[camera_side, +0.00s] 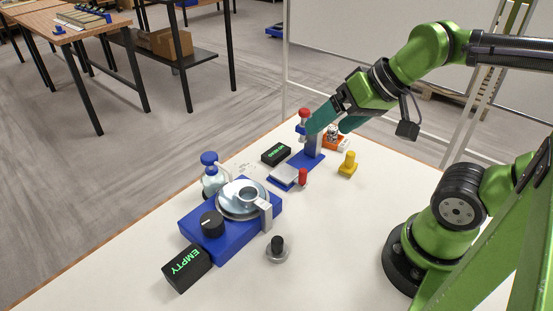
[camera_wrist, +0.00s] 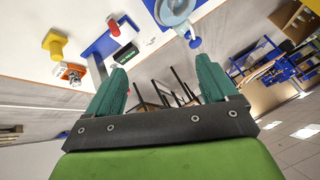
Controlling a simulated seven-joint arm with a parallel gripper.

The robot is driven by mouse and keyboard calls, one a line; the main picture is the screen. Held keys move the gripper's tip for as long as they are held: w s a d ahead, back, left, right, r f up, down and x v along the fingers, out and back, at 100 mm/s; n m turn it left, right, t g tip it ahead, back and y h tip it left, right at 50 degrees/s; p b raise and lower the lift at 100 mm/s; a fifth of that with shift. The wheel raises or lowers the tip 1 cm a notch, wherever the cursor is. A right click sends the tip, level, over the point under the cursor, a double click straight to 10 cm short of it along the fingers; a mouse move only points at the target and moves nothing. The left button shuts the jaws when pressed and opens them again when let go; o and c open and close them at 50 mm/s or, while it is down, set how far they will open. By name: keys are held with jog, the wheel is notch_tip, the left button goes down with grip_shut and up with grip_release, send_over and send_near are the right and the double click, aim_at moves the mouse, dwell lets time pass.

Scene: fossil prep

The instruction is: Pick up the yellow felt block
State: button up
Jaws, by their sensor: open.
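The yellow felt block (camera_side: 348,163) stands on the white table, with a narrower upright part on a wider base. It is to the right of the blue stand and below my gripper in the side view. In the wrist view the yellow block (camera_wrist: 54,43) is at the upper left, outside the space between the fingers. My gripper (camera_side: 335,123) has two teal fingers, spread open and empty, above the table near the blue stand. Its fingers also show in the wrist view (camera_wrist: 162,68), tilted so that they face across the table toward the room.
A blue stand (camera_side: 312,158) with a red knob is close to my fingers. An orange tray (camera_side: 341,143) lies behind the block. A blue machine (camera_side: 229,236) with a metal dish, a bottle (camera_side: 211,181) and a black EMPTY display (camera_side: 187,269) stand left. The table's front right is clear.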

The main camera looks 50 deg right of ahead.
jog(key=m+g+h, duration=0.2)
jog(key=m+g, duration=0.5)
jog(key=m, duration=2.3)
send_over(351, 153)
notch_tip(351, 153, down, 7)
notch_tip(351, 153, down, 11)
jog(key=shift+a+f, duration=0.15)
jog(key=shift+f, duration=0.05)
notch_tip(351, 153, down, 5)
jog(key=shift+f, duration=0.1)
jog(key=shift+d, duration=0.2)
jog(key=c, duration=1.2)
